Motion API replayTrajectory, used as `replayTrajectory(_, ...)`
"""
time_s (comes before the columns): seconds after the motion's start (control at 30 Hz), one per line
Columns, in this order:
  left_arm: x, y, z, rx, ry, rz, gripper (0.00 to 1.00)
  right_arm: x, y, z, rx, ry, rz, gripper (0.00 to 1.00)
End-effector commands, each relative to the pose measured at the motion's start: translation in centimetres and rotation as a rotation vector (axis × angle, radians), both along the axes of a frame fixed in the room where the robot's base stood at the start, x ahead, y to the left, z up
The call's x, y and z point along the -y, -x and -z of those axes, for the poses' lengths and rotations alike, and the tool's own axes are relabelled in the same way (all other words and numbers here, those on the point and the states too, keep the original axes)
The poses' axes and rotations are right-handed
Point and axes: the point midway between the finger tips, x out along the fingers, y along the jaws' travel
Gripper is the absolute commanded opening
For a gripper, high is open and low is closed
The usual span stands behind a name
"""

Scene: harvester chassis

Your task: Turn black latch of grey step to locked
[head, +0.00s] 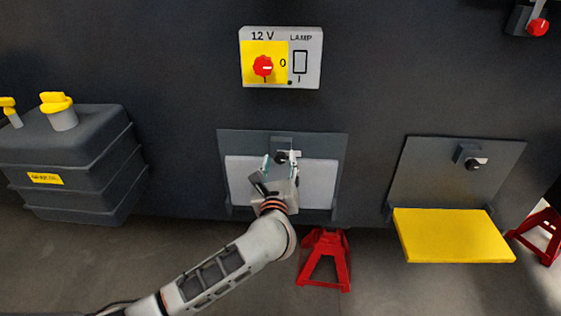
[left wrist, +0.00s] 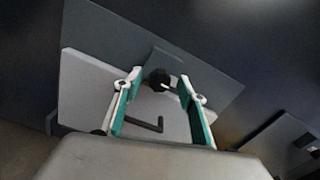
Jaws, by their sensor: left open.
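The grey step (head: 317,180) is folded up against its dark plate (head: 335,145) at the centre of the head view. It also shows in the left wrist view (left wrist: 82,85). The black latch (left wrist: 158,80) is a round knob with a pale mark, on the plate above the step's upper edge; in the head view the latch (head: 281,157) is partly hidden by my gripper. My left gripper (head: 281,160) is open, with its fingers on either side of the latch. In the left wrist view the gripper (left wrist: 158,85) shows a gap between fingers and latch. My right gripper is not in view.
A yellow step (head: 455,235) is folded down at the right, with its own black latch (head: 473,163) above. A switch box (head: 281,57) is above the grey step. A dark tank (head: 75,160) stands left. Red stands (head: 325,258) are on the floor below.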

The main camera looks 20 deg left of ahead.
Motion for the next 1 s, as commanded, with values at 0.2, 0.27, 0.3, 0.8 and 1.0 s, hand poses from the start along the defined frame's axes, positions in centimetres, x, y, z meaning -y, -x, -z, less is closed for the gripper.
replayTrajectory(0.2,-0.20,-0.68,-0.03,0.001,0.000,0.001,0.41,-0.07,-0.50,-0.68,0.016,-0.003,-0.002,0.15)
replayTrajectory(0.27,-0.21,-0.67,-0.05,0.001,0.000,0.001,0.41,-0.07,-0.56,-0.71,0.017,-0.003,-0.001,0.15)
replayTrajectory(0.3,-0.21,-0.67,-0.05,0.001,0.000,0.001,0.41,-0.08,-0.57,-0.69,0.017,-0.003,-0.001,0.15)
replayTrajectory(0.8,-0.21,-0.64,-0.10,-0.003,-0.014,0.000,0.03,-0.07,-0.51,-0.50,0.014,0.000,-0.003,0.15)
replayTrajectory(1.0,-0.22,-0.66,-0.33,-0.020,-0.080,-0.002,0.03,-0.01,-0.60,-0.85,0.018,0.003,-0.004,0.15)
